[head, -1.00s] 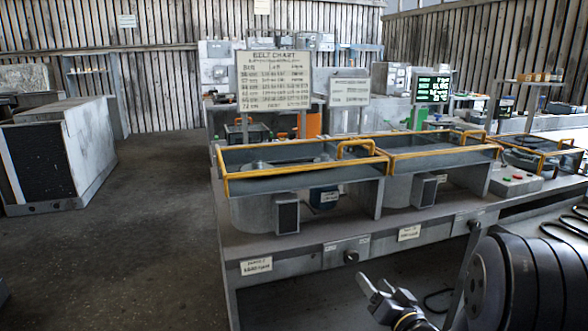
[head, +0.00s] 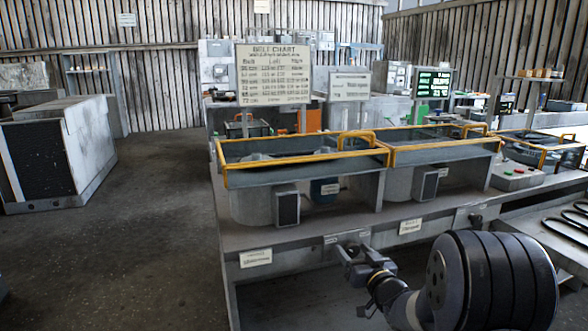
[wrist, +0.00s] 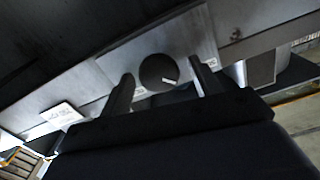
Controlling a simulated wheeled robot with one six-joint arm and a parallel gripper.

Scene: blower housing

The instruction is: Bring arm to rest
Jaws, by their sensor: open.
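My gripper (head: 352,254) is open in front of the bench's front panel, near the middle of the bench edge. In the wrist view my gripper (wrist: 160,90) shows its two dark fingers apart, with a round dark knob (wrist: 158,71) on the grey panel seen between them. I cannot tell whether the fingers touch the knob. In the head view the gripper hides that part of the panel.
The grey bench (head: 300,235) carries yellow-railed housings (head: 300,165) above the gripper. A belt chart (head: 273,74) and a lit green screen (head: 434,84) stand behind. Black belts (head: 570,225) lie at the right. The floor (head: 140,240) at left is clear.

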